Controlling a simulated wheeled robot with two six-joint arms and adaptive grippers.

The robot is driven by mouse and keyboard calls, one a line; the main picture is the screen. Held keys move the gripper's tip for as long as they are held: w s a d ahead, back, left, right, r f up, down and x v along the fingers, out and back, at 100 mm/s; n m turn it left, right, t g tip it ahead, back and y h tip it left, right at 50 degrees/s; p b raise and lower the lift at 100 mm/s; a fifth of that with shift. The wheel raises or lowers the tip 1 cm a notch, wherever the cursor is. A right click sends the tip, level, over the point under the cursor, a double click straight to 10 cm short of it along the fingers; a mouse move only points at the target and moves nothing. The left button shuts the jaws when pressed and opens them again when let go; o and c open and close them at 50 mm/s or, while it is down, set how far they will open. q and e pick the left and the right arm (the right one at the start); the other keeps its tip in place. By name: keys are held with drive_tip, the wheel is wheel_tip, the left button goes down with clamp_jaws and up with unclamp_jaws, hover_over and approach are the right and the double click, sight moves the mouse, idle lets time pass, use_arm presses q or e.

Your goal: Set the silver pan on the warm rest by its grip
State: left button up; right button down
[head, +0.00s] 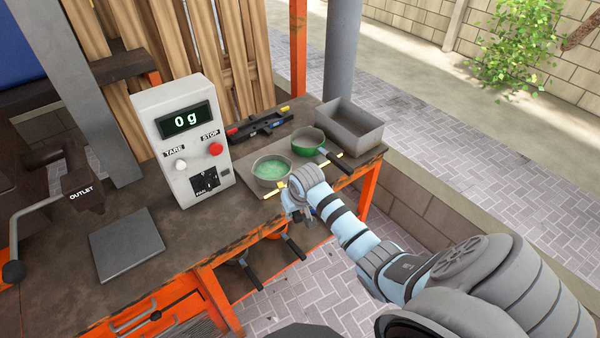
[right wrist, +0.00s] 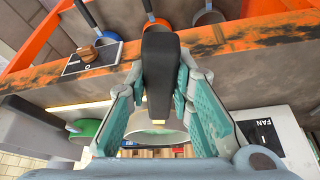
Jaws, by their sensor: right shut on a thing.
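The silver pan (head: 271,172), with pale green material inside, is at the bench's front right. My right gripper (head: 291,198) is shut on its black grip, which shows between the fingers in the right wrist view (right wrist: 159,60). The pan's bowl shows behind the fingers there (right wrist: 157,133). A flat grey plate (head: 252,186) with yellow edge marks lies under the pan area. I cannot tell whether it is the warm rest, or whether the pan touches it. My left gripper is not in view.
A green pan (head: 308,142) and a grey open bin (head: 349,127) stand to the right. A control box (head: 185,140) reading 0 g stands left, beside a bare square plate (head: 127,245). A black-and-coloured tool (head: 262,122) lies behind. Several pans are below the bench.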

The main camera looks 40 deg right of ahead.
drive_tip(key=w, duration=0.2)
drive_tip(key=w+d, duration=0.1)
drive_tip(key=shift+w+d+f, duration=0.1)
drive_tip(key=shift+w+f, duration=0.05)
drive_tip(key=shift+w, duration=0.25)
drive_tip(key=w+b, duration=0.1)
drive_tip(key=b, duration=0.1)
drive_tip(key=w+f+b, duration=0.1)
drive_tip(key=b, duration=0.1)
drive_tip(key=w+b, duration=0.1)
drive_tip(key=b, duration=0.1)
drive_tip(key=shift+d+f, duration=0.4)
drive_tip(key=shift+s+f, duration=0.1)
drive_tip(key=shift+f, duration=0.35)
drive_tip(key=c, duration=1.3)
unclamp_jaws()
drive_tip(key=shift+c, duration=0.2)
